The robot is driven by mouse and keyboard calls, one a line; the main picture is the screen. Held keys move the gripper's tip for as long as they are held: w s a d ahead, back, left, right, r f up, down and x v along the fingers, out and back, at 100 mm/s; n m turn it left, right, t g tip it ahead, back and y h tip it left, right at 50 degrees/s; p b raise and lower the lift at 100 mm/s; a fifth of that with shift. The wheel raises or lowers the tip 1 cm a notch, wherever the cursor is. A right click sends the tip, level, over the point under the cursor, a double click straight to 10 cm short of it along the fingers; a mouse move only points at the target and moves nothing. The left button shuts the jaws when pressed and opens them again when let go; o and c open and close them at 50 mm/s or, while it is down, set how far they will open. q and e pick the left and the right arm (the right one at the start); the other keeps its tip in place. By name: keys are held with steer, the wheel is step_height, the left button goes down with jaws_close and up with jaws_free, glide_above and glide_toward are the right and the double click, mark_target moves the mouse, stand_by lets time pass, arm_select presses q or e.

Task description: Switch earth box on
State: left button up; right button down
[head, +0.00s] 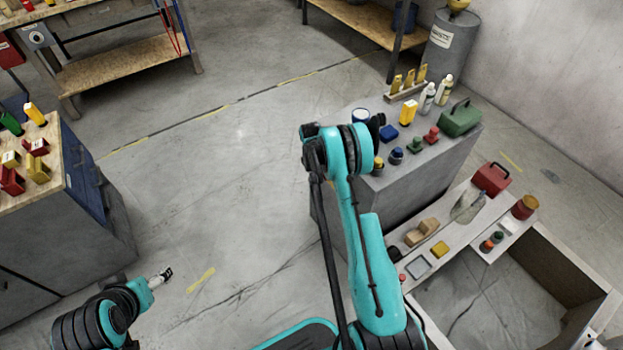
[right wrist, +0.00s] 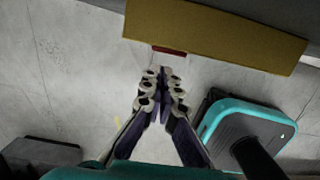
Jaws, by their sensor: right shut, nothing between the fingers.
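No thing in view is clearly marked as the earth box. My right gripper (right wrist: 162,72) is shut and empty in the right wrist view. Its fingertips are just below a yellow-brown board (right wrist: 215,38) with a small red strip at its edge; contact cannot be told. The right gripper is not clear in the head view. My left gripper (head: 162,277) is low at the left over bare floor; its jaws are too small to read.
A grey cabinet (head: 430,170) with bottles, coloured pieces and a green toolbox (head: 460,118) stands at the right. An open-topped frame (head: 570,265) is at lower right. Another cabinet (head: 95,225) stands at the left. The floor between the cabinets is clear.

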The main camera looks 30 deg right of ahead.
steer(key=shift+d, duration=0.65)
steer(key=shift+w+d+f, duration=0.1)
steer(key=shift+d+f, duration=0.1)
steer(key=shift+d, duration=0.1)
steer(key=shift+r, duration=0.8)
